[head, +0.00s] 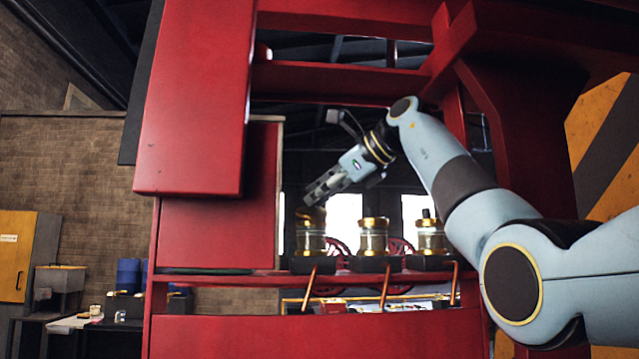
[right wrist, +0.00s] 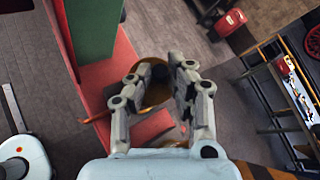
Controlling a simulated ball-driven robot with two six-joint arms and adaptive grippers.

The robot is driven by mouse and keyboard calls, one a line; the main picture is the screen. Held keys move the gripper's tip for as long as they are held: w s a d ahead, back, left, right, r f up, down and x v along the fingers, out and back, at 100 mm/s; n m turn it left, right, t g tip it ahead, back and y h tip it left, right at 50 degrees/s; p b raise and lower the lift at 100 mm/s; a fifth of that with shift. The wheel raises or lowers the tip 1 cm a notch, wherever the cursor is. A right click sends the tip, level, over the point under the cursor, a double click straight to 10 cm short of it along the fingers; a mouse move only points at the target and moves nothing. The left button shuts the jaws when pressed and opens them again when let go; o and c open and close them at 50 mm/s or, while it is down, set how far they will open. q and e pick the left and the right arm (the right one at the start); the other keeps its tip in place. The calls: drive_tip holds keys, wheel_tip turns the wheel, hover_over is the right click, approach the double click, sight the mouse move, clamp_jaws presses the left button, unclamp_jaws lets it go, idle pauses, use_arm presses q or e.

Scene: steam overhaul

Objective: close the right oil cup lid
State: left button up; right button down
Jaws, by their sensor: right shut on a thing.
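Three brass-and-glass oil cups stand in a row on the red beam: a leftmost cup (head: 310,238), a middle cup (head: 374,238) and a rightmost cup (head: 431,237). My right gripper (head: 310,198) reaches down from the right to the top of the leftmost cup. In the right wrist view, its fingers (right wrist: 165,78) are shut on a dark knob at the brass lid (right wrist: 150,97) of that cup. The fingers partly hide the lid, and I cannot tell whether it is fully seated. The rightmost cup has a small dark knob on top. My left gripper is not in view.
A tall red panel (head: 215,205) stands close left of the leftmost cup. Red frame bars (head: 340,83) cross above my right arm. Copper pipes (head: 385,287) run below the cups. A yellow cabinet (head: 15,255) stands far left.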

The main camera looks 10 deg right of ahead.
drive_tip(key=shift+f, duration=0.2)
drive_tip(key=c, duration=1.2)
unclamp_jaws()
drive_tip(key=shift+r, duration=0.1)
drive_tip(key=shift+c, duration=0.2)
drive_tip(key=v, duration=1.2)
